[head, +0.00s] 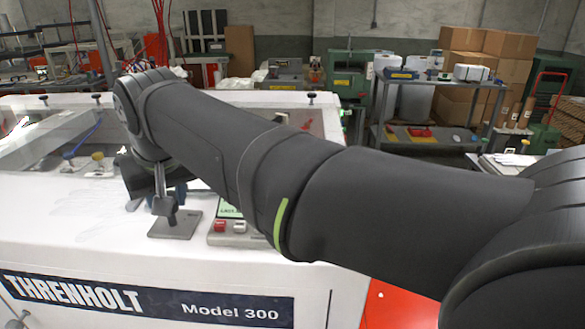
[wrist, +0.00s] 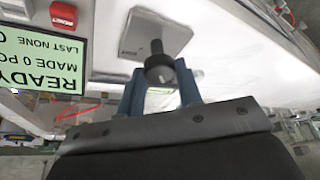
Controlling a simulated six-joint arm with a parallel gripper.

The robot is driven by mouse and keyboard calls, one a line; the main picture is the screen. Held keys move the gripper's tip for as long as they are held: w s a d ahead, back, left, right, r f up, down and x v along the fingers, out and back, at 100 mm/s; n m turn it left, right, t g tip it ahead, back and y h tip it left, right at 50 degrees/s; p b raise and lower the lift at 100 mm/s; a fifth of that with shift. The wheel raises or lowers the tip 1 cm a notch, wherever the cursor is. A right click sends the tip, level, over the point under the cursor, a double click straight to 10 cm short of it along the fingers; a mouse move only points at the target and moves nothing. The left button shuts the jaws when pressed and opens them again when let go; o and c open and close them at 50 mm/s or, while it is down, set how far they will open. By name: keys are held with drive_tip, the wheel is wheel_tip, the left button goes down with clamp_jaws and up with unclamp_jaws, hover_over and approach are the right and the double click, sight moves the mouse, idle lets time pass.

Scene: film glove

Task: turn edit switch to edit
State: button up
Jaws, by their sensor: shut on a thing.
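The edit switch is a dark round knob (wrist: 159,68) on a square grey metal plate (wrist: 136,38). In the head view the plate (head: 168,232) lies on top of the white machine, beside the display. My gripper (wrist: 162,88) has two blue fingers, one on each side of the knob, and is shut on it. In the head view my gripper (head: 178,192) is at the switch, partly hidden by my wrist. No switch label or position mark is readable in either view.
A green display (wrist: 40,58) reads READY and MADE 0, upside down in the wrist view. A red button (head: 220,226) and a white button (head: 240,227) sit on a panel close right of the switch. The machine's clear cover (head: 50,140) is at the left.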

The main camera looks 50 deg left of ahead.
drive_tip(key=m, duration=0.2)
drive_tip(key=m+t, duration=0.1)
drive_tip(key=m, duration=0.1)
drive_tip(key=shift+s+t+h, duration=0.2)
drive_tip(key=shift+t+h, duration=0.1)
drive_tip(key=m, duration=0.2)
drive_tip(key=m+t+h, duration=0.1)
drive_tip(key=m, duration=0.1)
drive_tip(key=shift+s+a+m+t, duration=0.1)
drive_tip(key=shift+a+m+t, duration=0.05)
drive_tip(key=shift+m+t, duration=0.2)
drive_tip(key=m, duration=0.2)
drive_tip(key=m+h, duration=0.1)
drive_tip(key=m, duration=0.1)
drive_tip(key=shift+s+a+m+t+h, duration=0.1)
drive_tip(key=shift+a+m+t+h, duration=0.05)
drive_tip(key=shift+m+t+h, duration=0.15)
drive_tip(key=shift+a+m+h, duration=0.1)
drive_tip(key=shift+m+h, duration=0.6)
drive_tip(key=shift+m, duration=0.95)
drive_tip(key=o, duration=1)
